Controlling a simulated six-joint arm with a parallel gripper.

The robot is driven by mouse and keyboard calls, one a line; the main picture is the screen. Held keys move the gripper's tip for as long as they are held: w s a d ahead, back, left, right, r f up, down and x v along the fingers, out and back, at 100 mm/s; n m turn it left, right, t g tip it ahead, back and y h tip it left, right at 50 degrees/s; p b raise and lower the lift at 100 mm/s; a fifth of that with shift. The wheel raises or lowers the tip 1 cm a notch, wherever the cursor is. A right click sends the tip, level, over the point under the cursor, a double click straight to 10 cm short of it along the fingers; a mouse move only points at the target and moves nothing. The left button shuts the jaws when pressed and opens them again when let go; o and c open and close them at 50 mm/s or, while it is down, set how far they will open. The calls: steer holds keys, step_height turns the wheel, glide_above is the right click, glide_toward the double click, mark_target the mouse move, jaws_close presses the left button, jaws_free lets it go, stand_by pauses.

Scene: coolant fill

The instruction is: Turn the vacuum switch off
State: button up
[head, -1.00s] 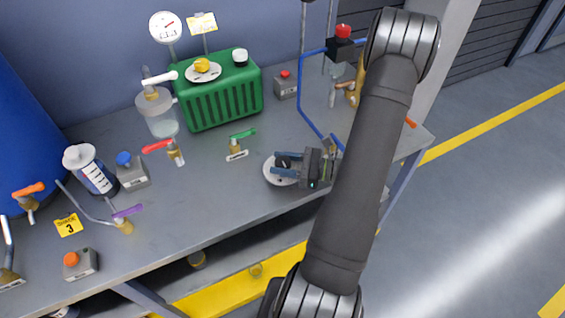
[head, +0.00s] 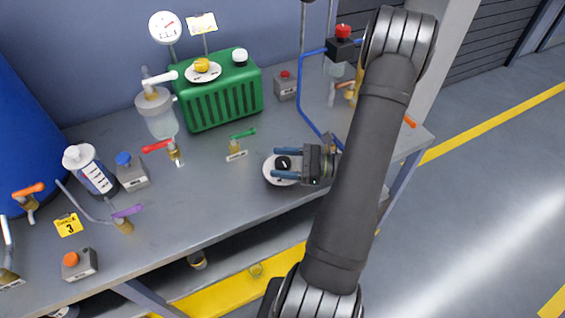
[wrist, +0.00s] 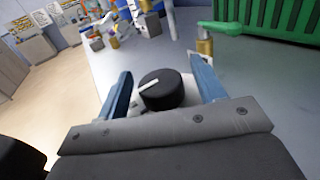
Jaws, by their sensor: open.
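A black rotary knob (head: 283,163) with a white pointer mark sits on a round white plate (head: 270,179) near the front of the bench. It looks like the switch, but I cannot read its label. In the wrist view the knob (wrist: 161,90) stands between my two blue fingers, with its white mark slanting toward the left finger. My gripper (head: 275,163) is open, with one finger on each side of the knob. A gap shows beside the right finger; I cannot tell whether the left finger touches. Part of the plate is hidden by my gripper.
A green-handled valve (head: 238,143) stands left of my gripper, with a green ribbed tank (head: 222,103) behind it. A grey box with a red button (head: 285,87) and blue piping (head: 300,95) stand farther back. The bench between the knob and the red-handled valve (head: 172,150) is mostly clear.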

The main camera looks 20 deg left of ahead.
step_height(320, 180, up, 4)
steer(key=shift+f, duration=0.15)
steer(key=s+d+r, duration=0.1)
steer(key=d+r, duration=0.6)
steer(key=d, duration=0.4)
steer(key=shift+d, duration=0.35)
steer(key=shift+s+f, duration=0.1)
steer(key=shift+f, duration=0.1)
steer(key=m+t, duration=0.4)
steer(key=t, duration=0.3)
glide_toward(282, 161)
steer(key=a, duration=0.3)
steer(key=w+a, duration=0.1)
steer(key=a, duration=0.3)
steer(key=w+a, duration=0.1)
steer(key=a, duration=0.3)
steer(key=shift+a+f, duration=0.2)
steer(key=shift+a, duration=0.05)
